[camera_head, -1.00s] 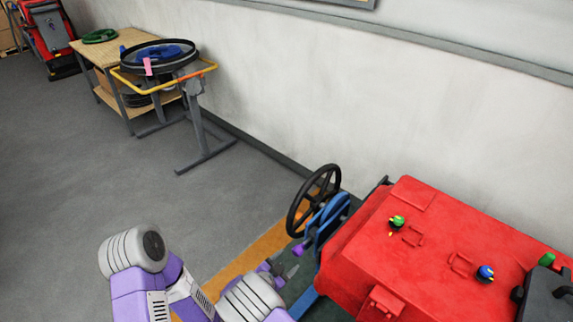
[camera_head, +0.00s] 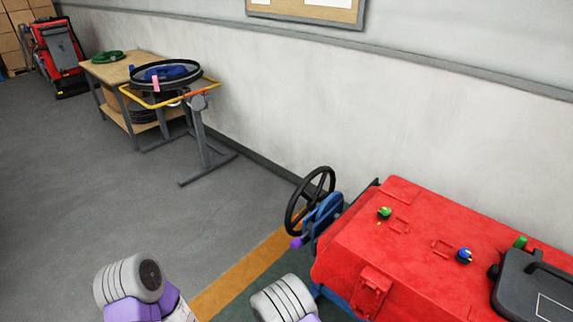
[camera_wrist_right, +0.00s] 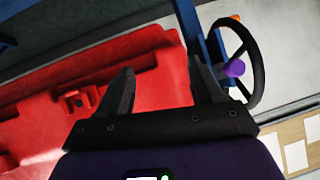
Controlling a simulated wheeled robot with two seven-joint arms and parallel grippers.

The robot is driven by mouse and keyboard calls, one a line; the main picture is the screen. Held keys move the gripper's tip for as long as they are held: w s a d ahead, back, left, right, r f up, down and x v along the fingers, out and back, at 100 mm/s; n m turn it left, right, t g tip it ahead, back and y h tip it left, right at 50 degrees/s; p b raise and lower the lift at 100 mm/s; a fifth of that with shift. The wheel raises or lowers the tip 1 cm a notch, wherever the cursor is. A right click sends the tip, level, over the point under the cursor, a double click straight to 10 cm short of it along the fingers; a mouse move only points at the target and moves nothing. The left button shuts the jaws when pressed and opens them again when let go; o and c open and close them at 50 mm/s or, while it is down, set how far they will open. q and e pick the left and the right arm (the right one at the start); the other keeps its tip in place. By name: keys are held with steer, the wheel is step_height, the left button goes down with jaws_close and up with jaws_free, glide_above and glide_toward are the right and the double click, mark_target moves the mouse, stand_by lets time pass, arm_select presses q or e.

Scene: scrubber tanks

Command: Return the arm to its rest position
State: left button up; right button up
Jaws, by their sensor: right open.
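My arm shows in the head view only as a grey ribbed joint with purple links (camera_head: 137,285) and a second grey ribbed joint (camera_head: 283,300), both at the bottom edge. No gripper shows there. In the right wrist view, my right gripper (camera_wrist_right: 160,64) has its two dark fingers spread apart with nothing between them. Behind the fingers is the red scrubber tank (camera_wrist_right: 150,95), with the black steering wheel (camera_wrist_right: 258,70) and a purple knob (camera_wrist_right: 234,68) to the right. The fingers overlap the red body in the picture; I cannot tell the distance. My left gripper is not in view.
The red machine (camera_head: 420,240) fills the lower right, with its steering wheel (camera_head: 310,200) at its left end. A grey stand with a yellow rail (camera_head: 205,140) and a wooden table (camera_head: 105,72) stand along the wall. Grey floor (camera_head: 90,190) on the left is clear.

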steer(key=s+d+f+n+g+y, duration=0.35)
steer(key=s+d+f, duration=0.2)
steer(key=s, duration=0.35)
steer(key=s+r+n+g+y, duration=0.2)
steer(key=s+g+y, duration=0.3)
steer(key=s, duration=1)
steer(key=shift+s+a+r+n+y, duration=0.35)
steer(key=shift+r+y, duration=0.25)
steer(key=shift+y, duration=0.15)
steer(key=shift+d, duration=0.1)
